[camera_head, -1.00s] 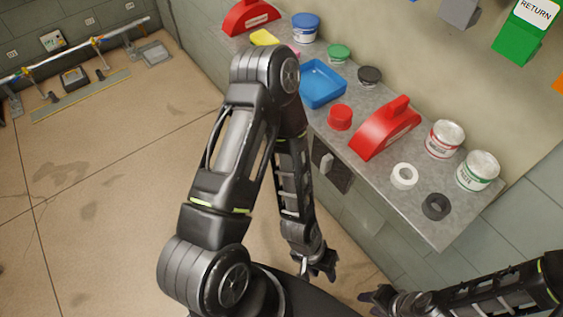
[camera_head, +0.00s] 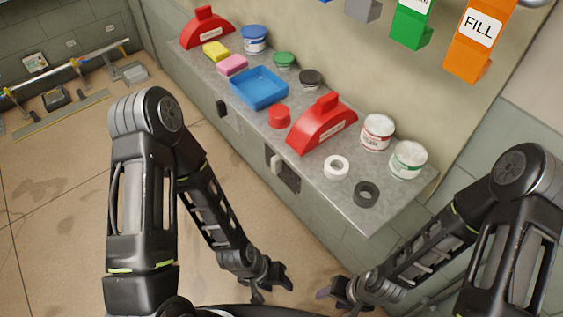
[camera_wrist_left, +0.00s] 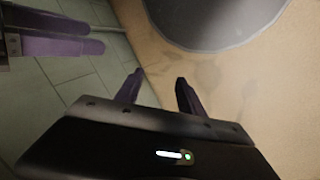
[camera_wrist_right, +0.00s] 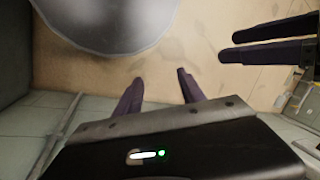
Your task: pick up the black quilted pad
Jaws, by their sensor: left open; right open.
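I cannot make out a black quilted pad in any view. My left gripper (camera_head: 274,283) hangs low in front of the bench, over the floor; its jaws are open and empty in the left wrist view (camera_wrist_left: 157,84). My right gripper (camera_head: 338,291) is just to the right of it, also low and apart from the bench; its jaws are open and empty in the right wrist view (camera_wrist_right: 157,82).
A grey bench (camera_head: 333,201) along the wall holds a blue tray (camera_head: 259,88), red holders (camera_head: 321,126), a yellow sponge (camera_head: 216,51), a pink sponge (camera_head: 232,65), tins (camera_head: 377,132), a white roll (camera_head: 336,167) and a black roll (camera_head: 366,194). The left floor (camera_head: 60,190) is mostly clear.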

